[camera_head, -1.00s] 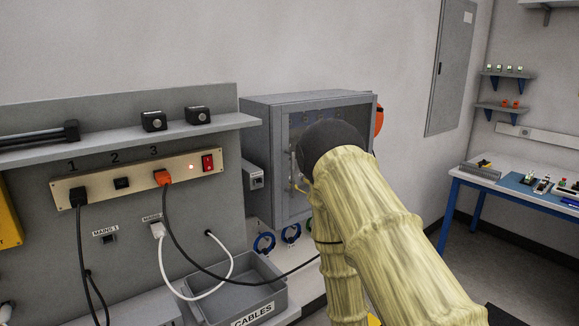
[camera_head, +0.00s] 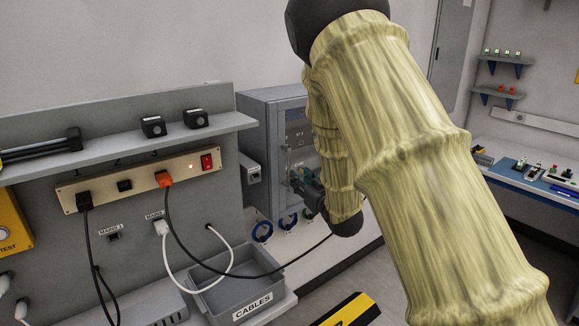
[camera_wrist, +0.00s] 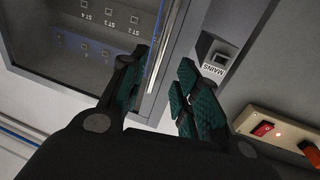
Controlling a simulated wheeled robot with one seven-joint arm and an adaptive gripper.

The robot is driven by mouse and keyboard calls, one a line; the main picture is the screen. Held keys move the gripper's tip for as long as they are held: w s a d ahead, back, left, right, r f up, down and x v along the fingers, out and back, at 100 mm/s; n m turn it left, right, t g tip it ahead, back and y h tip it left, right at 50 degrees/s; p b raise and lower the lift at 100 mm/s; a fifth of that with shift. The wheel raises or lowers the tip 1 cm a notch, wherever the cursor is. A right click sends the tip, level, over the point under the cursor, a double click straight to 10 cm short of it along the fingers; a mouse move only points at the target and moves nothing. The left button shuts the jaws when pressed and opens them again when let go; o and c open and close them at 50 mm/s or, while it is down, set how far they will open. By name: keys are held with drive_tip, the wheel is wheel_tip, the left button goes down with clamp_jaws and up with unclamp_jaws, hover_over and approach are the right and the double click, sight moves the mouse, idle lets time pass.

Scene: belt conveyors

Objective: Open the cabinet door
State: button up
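The grey cabinet (camera_head: 257,125) hangs on the wall, with its windowed door (camera_head: 297,112) on the front; the door looks shut. My arm hides the right part of the door in the head view. In the wrist view, the door window (camera_wrist: 85,55) shows labelled switches behind it. A thin bright upright bar (camera_wrist: 163,50), seemingly the door handle, runs along the window's side. My gripper (camera_wrist: 165,62) is open, with the bar appearing between its fingertips; I cannot tell whether they touch it. My gripper also shows in front of the door in the head view (camera_head: 303,184).
A small mains box (camera_wrist: 217,58) sits beside the cabinet, close to one finger. A socket panel (camera_head: 140,182), a shelf (camera_head: 110,140) and a grey cable tray (camera_head: 215,298) stand to the left. Blue rings (camera_head: 262,231) hang below the cabinet. A workbench (camera_head: 530,182) stands right.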

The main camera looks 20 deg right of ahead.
sight(290, 169)
drive_tip(key=w+p, duration=0.1)
drive_tip(key=w, duration=0.2)
drive_tip(key=w+a+p, duration=0.1)
drive_tip(key=w, duration=0.2)
drive_tip(key=w+p, duration=0.1)
drive_tip(key=w, duration=0.1)
drive_tip(key=shift+w+a, duration=0.2)
drive_tip(key=shift+w, duration=0.2)
clamp_jaws()
